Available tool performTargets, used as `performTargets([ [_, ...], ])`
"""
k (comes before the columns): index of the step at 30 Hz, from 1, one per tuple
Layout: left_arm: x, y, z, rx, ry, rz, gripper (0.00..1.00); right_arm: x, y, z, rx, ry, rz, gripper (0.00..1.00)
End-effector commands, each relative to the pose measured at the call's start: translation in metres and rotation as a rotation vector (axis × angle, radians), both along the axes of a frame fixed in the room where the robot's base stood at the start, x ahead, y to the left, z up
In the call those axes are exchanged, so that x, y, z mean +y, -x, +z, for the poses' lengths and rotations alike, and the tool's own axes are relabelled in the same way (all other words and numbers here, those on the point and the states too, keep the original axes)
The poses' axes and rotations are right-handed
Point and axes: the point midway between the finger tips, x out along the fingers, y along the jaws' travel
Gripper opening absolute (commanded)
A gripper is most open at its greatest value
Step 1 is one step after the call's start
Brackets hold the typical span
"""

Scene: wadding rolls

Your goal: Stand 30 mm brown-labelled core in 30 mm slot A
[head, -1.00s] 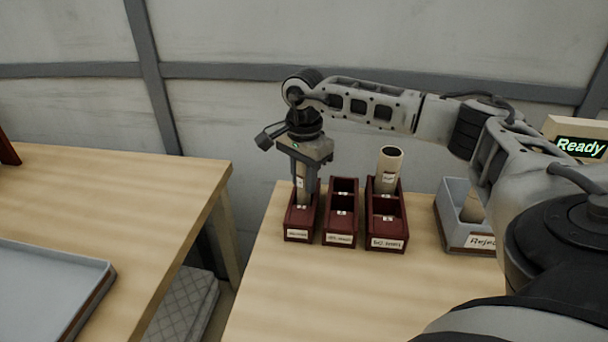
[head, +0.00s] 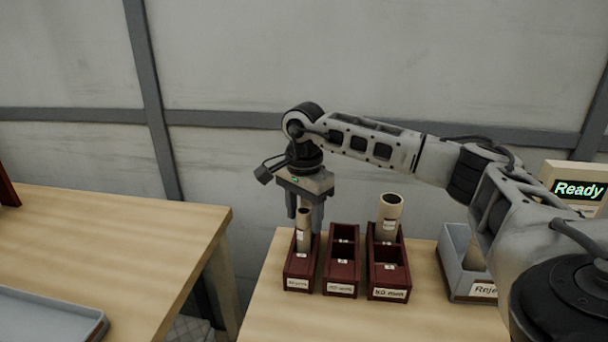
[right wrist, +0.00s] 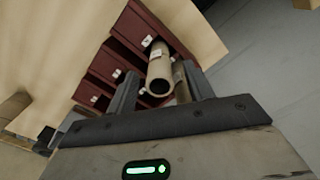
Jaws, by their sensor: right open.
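A slim tan core (head: 303,232) with a small pale label stands upright in the left dark-red rack (head: 299,284). Its label colour and the rack's front lettering are too small to read surely. My right gripper (head: 305,216) is open, pointing down just above that rack, with its fingers around the core's upper part. In the right wrist view the core's open end (right wrist: 159,87) lies between the spread fingers (right wrist: 160,92), with gaps on both sides. A second, darker core (right wrist: 182,84) shows partly behind it. My left gripper is not in view.
A middle rack (head: 341,270) looks empty. The right rack (head: 388,280) holds a wider core (head: 389,220) at its back. A grey reject bin (head: 455,272) and a "Ready" display (head: 578,190) stand farther right. A left table holds a grey tray (head: 60,318).

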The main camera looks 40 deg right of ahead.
Motion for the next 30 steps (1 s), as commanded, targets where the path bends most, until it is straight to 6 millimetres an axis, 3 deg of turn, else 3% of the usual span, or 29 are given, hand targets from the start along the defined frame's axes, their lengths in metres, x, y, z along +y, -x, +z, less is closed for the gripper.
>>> performTargets([
  [9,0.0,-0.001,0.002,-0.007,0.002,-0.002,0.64,0.001,-0.001,0.079,-0.005,-0.002,0.0,0.52],
  [15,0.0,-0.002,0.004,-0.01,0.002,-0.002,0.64,0.001,-0.001,0.114,-0.002,-0.002,0.0,0.52],
  [21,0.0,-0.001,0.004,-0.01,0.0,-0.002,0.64,0.0,0.0,0.127,-0.001,-0.001,0.0,0.52],
  [30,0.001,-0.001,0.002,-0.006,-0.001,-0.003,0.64,0.0,0.0,0.128,0.0,-0.001,-0.001,0.52],
])
